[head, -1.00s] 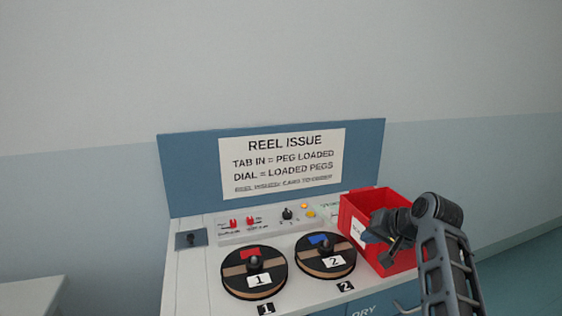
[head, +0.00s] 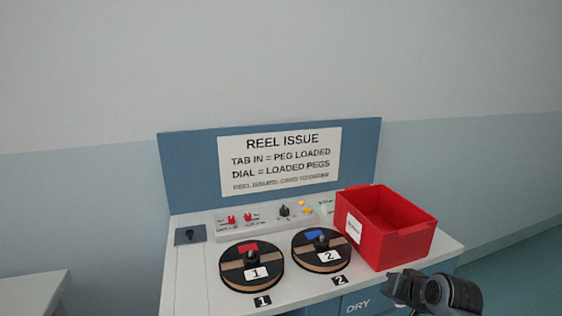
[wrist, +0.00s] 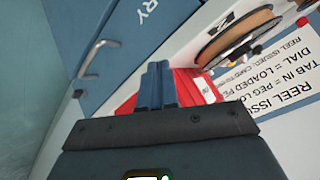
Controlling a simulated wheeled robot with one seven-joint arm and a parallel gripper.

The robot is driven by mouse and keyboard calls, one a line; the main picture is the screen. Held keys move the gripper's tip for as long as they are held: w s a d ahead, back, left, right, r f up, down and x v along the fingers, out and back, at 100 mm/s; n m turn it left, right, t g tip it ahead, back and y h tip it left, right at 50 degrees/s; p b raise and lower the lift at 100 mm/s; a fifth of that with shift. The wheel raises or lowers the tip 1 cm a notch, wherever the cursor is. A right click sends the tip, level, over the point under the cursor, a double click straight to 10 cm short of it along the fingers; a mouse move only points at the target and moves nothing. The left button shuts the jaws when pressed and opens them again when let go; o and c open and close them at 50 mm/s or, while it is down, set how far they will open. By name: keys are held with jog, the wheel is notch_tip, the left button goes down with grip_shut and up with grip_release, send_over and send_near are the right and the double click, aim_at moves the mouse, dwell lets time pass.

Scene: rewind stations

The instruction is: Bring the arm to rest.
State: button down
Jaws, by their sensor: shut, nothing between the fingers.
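My gripper (wrist: 157,84) shows in the wrist view with its two blue-grey fingers shut together and empty. Behind the fingertips in that view is part of the red bin (wrist: 193,88). In the head view my arm shows at the lower right, in front of the station's front edge and below the red bin (head: 402,247). The gripper's fingers cannot be made out there.
The station's white top (head: 190,275) holds reel 1 (head: 235,277), reel 2 (head: 302,259) and a switch panel (head: 265,218). A pale surface (head: 35,295) stands at the lower left. The floor at right is clear.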

jog(key=s+d+f+n+t+h, duration=0.1)
jog(key=s+f, duration=0.2)
jog(key=s, duration=0.7)
jog(key=s+f+t+h, duration=0.1)
jog(key=s+f, duration=0.1)
jog(key=s, duration=0.8)
jog(key=s+d+f+n+t, duration=0.1)
jog(key=s+f, duration=0.2)
jog(key=s, duration=0.7)
jog(key=s+a+r+n+t, duration=0.1)
jog(key=s+a+r, duration=0.2)
jog(key=s+r, duration=0.6)
jog(key=s+a+r+n+t, duration=0.1)
jog(key=s+a+r, duration=0.2)
jog(key=s+r, duration=0.6)
jog(key=s, duration=0.4)
jog(key=shift+s+t, duration=0.3)
jog(key=shift+s, duration=0.05)
